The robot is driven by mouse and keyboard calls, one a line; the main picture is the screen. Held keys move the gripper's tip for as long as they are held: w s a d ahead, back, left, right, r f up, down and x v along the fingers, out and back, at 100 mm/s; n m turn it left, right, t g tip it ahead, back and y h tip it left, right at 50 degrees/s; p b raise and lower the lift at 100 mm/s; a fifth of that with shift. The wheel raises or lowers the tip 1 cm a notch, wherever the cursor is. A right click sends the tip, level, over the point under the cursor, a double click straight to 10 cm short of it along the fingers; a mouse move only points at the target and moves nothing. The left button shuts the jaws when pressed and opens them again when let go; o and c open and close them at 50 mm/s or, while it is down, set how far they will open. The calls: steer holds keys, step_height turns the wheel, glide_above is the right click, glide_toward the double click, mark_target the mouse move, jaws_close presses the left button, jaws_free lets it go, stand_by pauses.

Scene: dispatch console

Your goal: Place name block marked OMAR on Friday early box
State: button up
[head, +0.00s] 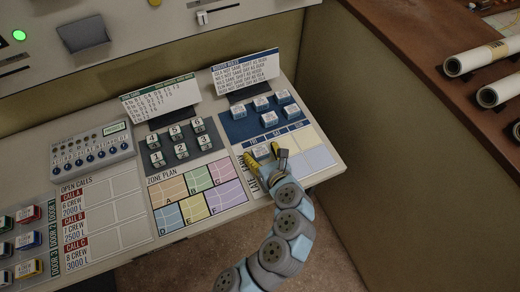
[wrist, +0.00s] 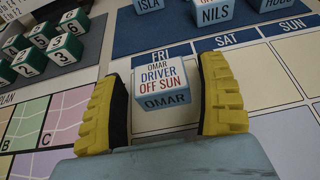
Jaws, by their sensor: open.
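The OMAR block (wrist: 163,82) is a white and blue cube; its top reads OMAR, DRIVER, OFF SUN. In the wrist view it sits under the FRI heading (wrist: 160,55), in the upper box of the Friday column, and looks upright. My gripper (wrist: 165,100) is open, with one yellow finger on each side of the block and a gap on both sides. In the head view my gripper (head: 267,158) is low over the left column of the roster grid (head: 313,157). The fingers and palm hide most of the Friday boxes.
Several name blocks, including NILS (wrist: 214,12), stand on a blue pad (head: 236,128) behind the grid. Green numbered blocks (head: 181,151) stand on a dark pad to the left. The zone plan (head: 197,197) lies left of my gripper. The Saturday and Sunday boxes are empty.

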steer(key=p+v, duration=0.2)
steer(key=v, duration=0.7)
steer(key=shift+p+v, duration=0.75)
steer(key=shift+v, duration=0.15)
